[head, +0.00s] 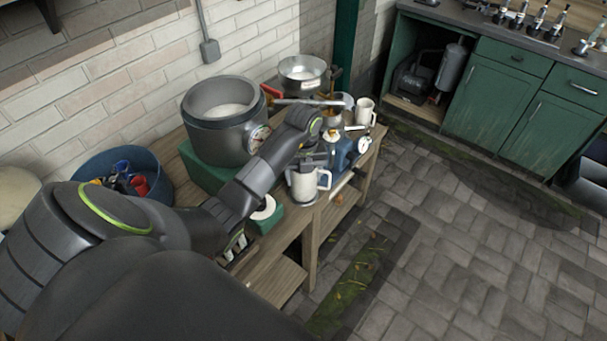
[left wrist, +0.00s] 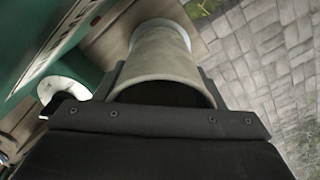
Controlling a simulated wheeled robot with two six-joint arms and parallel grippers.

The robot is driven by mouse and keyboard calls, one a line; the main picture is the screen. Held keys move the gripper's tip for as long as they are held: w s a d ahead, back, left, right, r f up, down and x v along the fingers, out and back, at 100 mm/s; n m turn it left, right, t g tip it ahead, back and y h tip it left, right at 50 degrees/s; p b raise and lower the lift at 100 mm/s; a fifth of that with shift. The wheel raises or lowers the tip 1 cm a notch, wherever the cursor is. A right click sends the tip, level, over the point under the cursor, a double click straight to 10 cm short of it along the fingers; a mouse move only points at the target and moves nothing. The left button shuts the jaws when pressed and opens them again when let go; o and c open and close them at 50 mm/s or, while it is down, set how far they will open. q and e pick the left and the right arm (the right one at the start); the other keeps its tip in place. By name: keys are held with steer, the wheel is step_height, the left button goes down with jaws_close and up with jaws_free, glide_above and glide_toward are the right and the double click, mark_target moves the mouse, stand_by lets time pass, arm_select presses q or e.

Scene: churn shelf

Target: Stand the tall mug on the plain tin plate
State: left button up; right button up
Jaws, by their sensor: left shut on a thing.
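The tall mug (head: 303,188) is cream-coloured, with its handle on the right. It is held at the front edge of the wooden bench. My left gripper (head: 311,163) comes down from above and is shut on it. In the left wrist view the mug (left wrist: 165,68) sits between the two fingers, its open mouth towards the camera. A pale ring shows around its far end; I cannot tell whether that is its base or something below. I cannot pick out the plain tin plate for sure; my arm and the mug hide part of the bench. My right gripper is not in view.
A large grey pot (head: 226,130) stands on the bench behind my arm. A blue scale with a white dial (head: 363,145) and another cream mug (head: 365,111) stand right of my gripper. A blue tub (head: 122,164) is at left. The stone floor at right is open.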

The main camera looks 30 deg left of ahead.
arm_select(q)
steer(key=shift+f, duration=0.15)
steer(key=o, duration=1.4)
steer(key=shift+o, duration=0.2)
step_height(320, 180, up, 5)
steer(key=p, duration=0.3)
steer(key=shift+f, duration=0.2)
